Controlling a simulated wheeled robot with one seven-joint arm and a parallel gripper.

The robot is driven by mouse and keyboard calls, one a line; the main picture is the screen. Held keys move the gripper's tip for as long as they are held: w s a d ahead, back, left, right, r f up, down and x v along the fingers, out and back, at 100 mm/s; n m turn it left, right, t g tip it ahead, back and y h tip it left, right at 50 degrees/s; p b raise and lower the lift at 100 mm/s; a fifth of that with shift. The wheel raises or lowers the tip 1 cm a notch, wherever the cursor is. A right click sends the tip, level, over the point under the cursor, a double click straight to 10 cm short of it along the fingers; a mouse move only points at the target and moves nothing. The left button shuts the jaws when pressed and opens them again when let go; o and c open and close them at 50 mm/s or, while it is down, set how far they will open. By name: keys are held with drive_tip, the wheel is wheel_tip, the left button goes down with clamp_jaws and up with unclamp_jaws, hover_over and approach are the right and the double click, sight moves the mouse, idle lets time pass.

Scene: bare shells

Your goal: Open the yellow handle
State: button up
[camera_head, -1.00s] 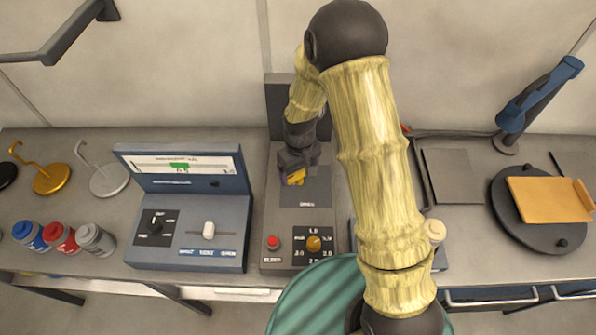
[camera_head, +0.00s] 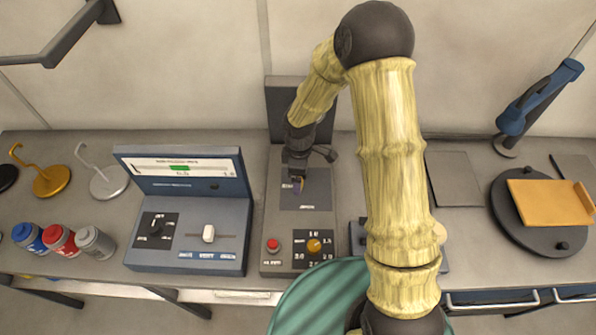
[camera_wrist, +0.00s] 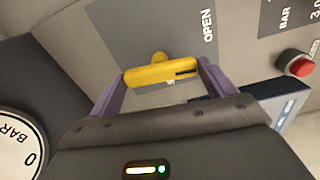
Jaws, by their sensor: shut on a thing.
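The yellow handle (camera_wrist: 150,75) shows in the wrist view as a short bar on a stub, on the dark plate of a grey panel. My gripper (camera_wrist: 162,80) has one purple finger at each end of the bar and is shut on it. The word OPEN is printed on the panel beside the handle. In the head view my gripper (camera_head: 299,184) is down at the middle panel and hides most of the handle.
A red button (camera_head: 273,245) and an orange knob (camera_head: 314,245) sit at the panel's front. A blue-grey slider console (camera_head: 190,235) stands left. Several cans (camera_head: 61,240) and hooked stands are farther left. A round black plate (camera_head: 505,225) with an orange board (camera_head: 548,200) is right.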

drive_tip(key=shift+n, duration=0.6)
drive_tip(key=o, duration=0.9)
wheel_tip(320, 180, up, 18)
drive_tip(key=b, duration=0.1)
drive_tip(key=shift+f+b, duration=0.25)
drive_tip(key=shift+b, duration=0.1)
